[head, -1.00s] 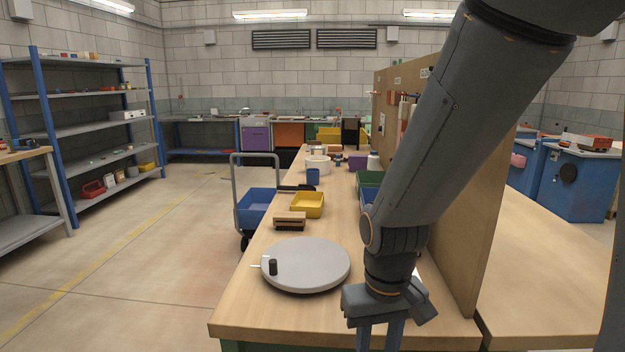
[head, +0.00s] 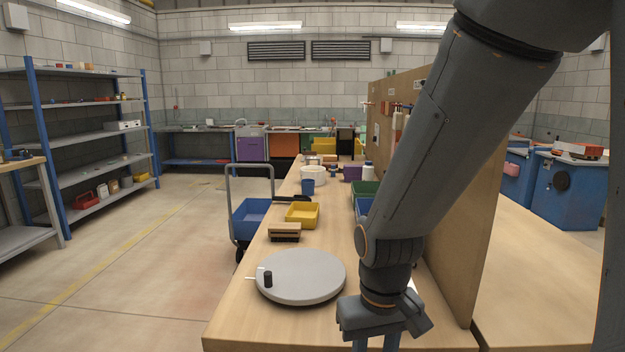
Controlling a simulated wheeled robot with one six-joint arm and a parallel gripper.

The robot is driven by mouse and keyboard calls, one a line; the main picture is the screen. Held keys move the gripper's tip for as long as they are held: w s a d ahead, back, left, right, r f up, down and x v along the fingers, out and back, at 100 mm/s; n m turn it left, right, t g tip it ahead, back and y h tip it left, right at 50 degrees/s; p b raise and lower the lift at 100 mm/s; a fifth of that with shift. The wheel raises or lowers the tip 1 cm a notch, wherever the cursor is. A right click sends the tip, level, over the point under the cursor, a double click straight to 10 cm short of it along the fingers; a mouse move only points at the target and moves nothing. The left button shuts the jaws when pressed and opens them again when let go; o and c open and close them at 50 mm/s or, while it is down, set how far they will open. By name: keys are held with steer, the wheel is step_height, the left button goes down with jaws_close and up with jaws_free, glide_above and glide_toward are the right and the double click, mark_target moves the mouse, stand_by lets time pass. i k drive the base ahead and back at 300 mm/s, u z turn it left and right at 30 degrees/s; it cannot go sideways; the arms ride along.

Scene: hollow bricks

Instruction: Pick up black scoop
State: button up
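A dark, long-handled thing that looks like the black scoop (head: 302,198) lies on the workbench (head: 235,322), behind the yellow bin and in front of the blue cup. It is small in the view, so its shape is hard to make out. My gripper (head: 375,345) hangs pointing down over the near right part of the bench, well nearer to me than the scoop. Its two fingers stand apart with nothing seen between them; their tips are cut off by the lower edge.
A grey round disc (head: 302,278) with a small black knob lies on the near bench. Beyond it are a wooden brush (head: 285,231), a yellow bin (head: 302,214) and a blue cup (head: 308,187). A tall wooden panel (head: 468,240) stands on the right. A cart (head: 250,218) stands left of the bench.

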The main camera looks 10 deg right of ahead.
mark_target(297, 197)
steer(key=u, duration=0.25)
steer(key=k, duration=0.3)
steer(key=u, duration=1)
steer(key=k, duration=1.05)
steer(key=u, duration=0.6)
steer(key=i, duration=3.05)
steer(key=z, duration=0.45)
steer(key=i, duration=2.05)
steer(key=z, duration=0.85)
steer(key=i, duration=1.3)
steer(key=z, duration=1.9)
steer(key=i, duration=0.9)
steer(key=z, duration=0.8)
